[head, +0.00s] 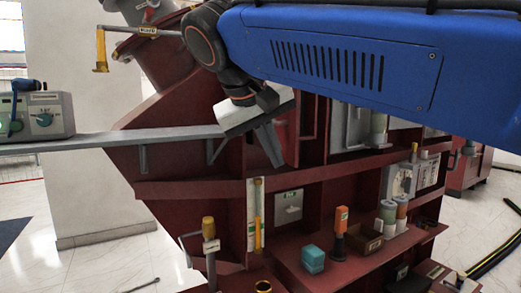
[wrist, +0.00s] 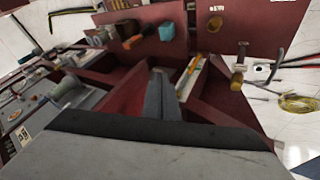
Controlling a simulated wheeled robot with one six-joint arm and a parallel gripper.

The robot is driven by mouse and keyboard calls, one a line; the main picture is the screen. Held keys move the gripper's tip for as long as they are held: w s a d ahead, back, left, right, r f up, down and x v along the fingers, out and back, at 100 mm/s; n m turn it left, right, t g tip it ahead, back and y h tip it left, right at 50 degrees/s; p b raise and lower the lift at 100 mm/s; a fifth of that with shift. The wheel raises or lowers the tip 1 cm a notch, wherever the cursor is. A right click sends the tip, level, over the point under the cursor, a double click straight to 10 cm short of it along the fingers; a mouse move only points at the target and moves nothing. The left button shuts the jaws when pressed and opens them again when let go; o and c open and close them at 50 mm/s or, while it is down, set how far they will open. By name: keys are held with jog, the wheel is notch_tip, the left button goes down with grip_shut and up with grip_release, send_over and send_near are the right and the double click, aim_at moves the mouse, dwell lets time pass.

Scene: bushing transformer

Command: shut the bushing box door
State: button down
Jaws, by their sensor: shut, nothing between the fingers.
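The red transformer frame (head: 190,190) fills the middle of the head view. A grey panel (head: 345,125) sits in its upper bay, partly hidden behind my blue arm. I cannot tell for sure whether it is the bushing box door, nor how far any door stands open. My gripper (head: 275,160) points down in front of the upper red frame, left of that panel. In the wrist view my gripper (wrist: 160,75) shows its grey fingers together and empty, over red frame plates. I cannot tell whether the fingertips touch the frame.
A grey shelf (head: 100,142) carries a control box (head: 40,115) on the left. The lower red shelf holds a teal block (head: 313,259), an orange-topped post (head: 340,225) and a brown box (head: 364,240). A yellow-topped post (head: 209,235) stands front left. Black-yellow cables (head: 490,255) lie right.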

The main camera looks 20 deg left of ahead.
jog(key=shift+w+d, duration=0.35)
jog(key=shift+d, duration=0.1)
